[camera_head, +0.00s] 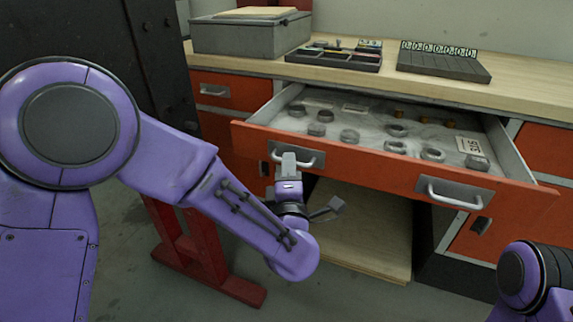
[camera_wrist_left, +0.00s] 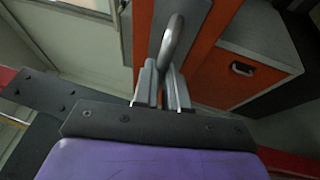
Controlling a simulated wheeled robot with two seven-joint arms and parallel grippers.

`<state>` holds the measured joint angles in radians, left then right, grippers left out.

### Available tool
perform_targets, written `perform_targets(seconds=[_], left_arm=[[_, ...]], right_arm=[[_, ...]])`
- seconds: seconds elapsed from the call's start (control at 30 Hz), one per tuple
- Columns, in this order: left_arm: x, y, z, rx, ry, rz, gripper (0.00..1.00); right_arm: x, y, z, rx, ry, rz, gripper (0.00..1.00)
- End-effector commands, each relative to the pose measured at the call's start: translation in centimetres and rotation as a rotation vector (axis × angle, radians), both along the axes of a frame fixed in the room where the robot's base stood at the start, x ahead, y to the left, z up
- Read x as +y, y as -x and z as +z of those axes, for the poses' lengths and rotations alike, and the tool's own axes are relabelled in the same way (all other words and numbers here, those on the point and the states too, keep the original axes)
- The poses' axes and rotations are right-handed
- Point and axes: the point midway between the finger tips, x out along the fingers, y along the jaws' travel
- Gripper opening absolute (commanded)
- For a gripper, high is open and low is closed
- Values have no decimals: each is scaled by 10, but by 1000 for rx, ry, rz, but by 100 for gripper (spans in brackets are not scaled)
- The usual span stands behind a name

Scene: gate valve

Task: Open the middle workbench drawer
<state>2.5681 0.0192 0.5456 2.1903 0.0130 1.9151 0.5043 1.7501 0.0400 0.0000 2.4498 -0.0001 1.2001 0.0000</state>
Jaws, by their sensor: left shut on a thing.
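The wide orange middle drawer (camera_head: 365,165) of the workbench is pulled out, and its inside shows in the head view. It holds several grey rings and small brass-coloured parts on a pale lining. My left gripper (camera_head: 288,162) is at the drawer's left handle (camera_head: 309,160). In the left wrist view its two fingers (camera_wrist_left: 163,88) are shut on that metal handle (camera_wrist_left: 173,40). The drawer's right handle (camera_head: 452,194) is free. Of my right arm only a purple part shows at the lower right; its gripper is out of view.
The wooden worktop (camera_head: 525,95) carries a grey case (camera_head: 235,38), a parts tray (camera_head: 335,56) and a dark rack (camera_head: 443,63). A red stand (camera_head: 195,245) is on the floor at left. An open space with a wooden shelf (camera_head: 355,225) lies below the drawer.

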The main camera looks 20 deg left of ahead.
Motion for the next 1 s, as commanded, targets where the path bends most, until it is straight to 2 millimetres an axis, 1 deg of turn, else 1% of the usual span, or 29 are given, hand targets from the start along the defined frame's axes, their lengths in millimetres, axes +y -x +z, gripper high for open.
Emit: perform_targets(seconds=[0.27, 0.3, 0.33, 0.37, 0.6, 0.7, 0.77, 1.0], left_arm=[[0, 0, -1, 1, 0, -1, 0], [0, 0, -1, 1, 0, -1, 25], [0, 0, -1, 1, 0, -1, 35], [0, 0, 0, 1, 0, -1, 37], [1, 0, 0, 0, 0, 1, 37], [-1, 6, -1, 0, 0, 0, 37], [-5, 15, -3, 0, 0, -2, 37], [-20, 69, -13, 2, -3, -3, 37]], right_arm=[[0, 0, 0, 0, 0, 0, 43], [0, 0, 0, 0, 0, 0, 43], [0, 0, 0, 0, 0, 0, 43], [0, 0, 0, 0, 0, 0, 43], [0, 0, 0, 0, 0, 0, 43], [0, 0, 0, 0, 0, 0, 43], [0, 0, -1, 0, 0, 0, 43], [0, 0, -3, 0, 0, 0, 43]])
